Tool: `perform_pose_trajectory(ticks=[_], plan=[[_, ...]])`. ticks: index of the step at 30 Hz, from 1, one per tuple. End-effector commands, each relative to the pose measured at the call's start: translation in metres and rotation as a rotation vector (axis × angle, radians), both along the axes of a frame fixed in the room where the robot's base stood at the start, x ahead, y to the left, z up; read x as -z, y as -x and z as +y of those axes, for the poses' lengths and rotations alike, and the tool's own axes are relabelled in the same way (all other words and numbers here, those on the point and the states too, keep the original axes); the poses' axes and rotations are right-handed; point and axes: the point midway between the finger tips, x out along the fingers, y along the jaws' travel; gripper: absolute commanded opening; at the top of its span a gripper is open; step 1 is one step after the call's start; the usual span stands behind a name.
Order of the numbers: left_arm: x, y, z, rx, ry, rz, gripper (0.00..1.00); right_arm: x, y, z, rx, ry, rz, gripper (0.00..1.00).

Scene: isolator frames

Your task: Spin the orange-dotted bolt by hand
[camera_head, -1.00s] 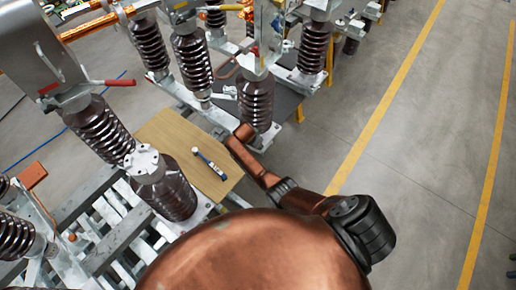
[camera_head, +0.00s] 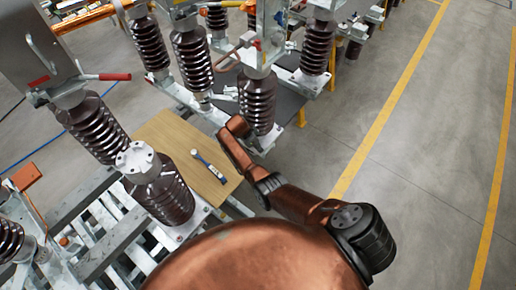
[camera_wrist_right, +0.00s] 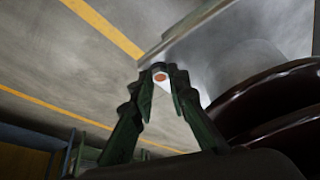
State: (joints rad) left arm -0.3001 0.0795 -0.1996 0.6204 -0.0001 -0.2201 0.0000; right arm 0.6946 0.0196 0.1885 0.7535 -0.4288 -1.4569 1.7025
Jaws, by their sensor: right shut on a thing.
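In the right wrist view, the orange-dotted bolt (camera_wrist_right: 160,77) shows as a small orange disc at the lower edge of a grey metal plate (camera_wrist_right: 205,40). My right gripper (camera_wrist_right: 164,70) has its dark green fingers closed around the bolt, one on each side. In the head view, my copper-coloured right arm reaches up and left to the foot of a brown ribbed insulator (camera_head: 257,100). There the fingertips and the bolt cannot be made out. My left gripper is not in view.
Beside the gripper are the glossy brown insulator discs (camera_wrist_right: 275,95). A wooden board (camera_head: 172,134) with a white-and-blue tool (camera_head: 209,165) lies left of my arm. Several other insulators stand on the metal frame (camera_head: 95,255). The floor (camera_head: 440,150) to the right is clear.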

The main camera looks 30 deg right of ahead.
Motion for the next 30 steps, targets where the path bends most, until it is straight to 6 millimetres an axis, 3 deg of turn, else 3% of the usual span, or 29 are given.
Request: perform_pose_trajectory(ticks=[9,10,17,26,30], plan=[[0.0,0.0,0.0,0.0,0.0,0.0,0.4,-0.002,0.0,-0.003,0.002,0.005,-0.001,0.0],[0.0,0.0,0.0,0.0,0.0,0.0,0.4,-0.002,0.0,-0.003,0.002,0.005,-0.001,0.17],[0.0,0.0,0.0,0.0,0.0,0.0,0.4,-0.001,0.0,-0.001,0.0,0.003,0.0,0.33],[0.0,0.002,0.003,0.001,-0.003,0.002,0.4,-0.002,-0.001,0.001,-0.001,0.001,0.0,0.33],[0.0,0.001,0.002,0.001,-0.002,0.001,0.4,-0.014,-0.002,0.006,-0.002,0.001,-0.003,0.33]])
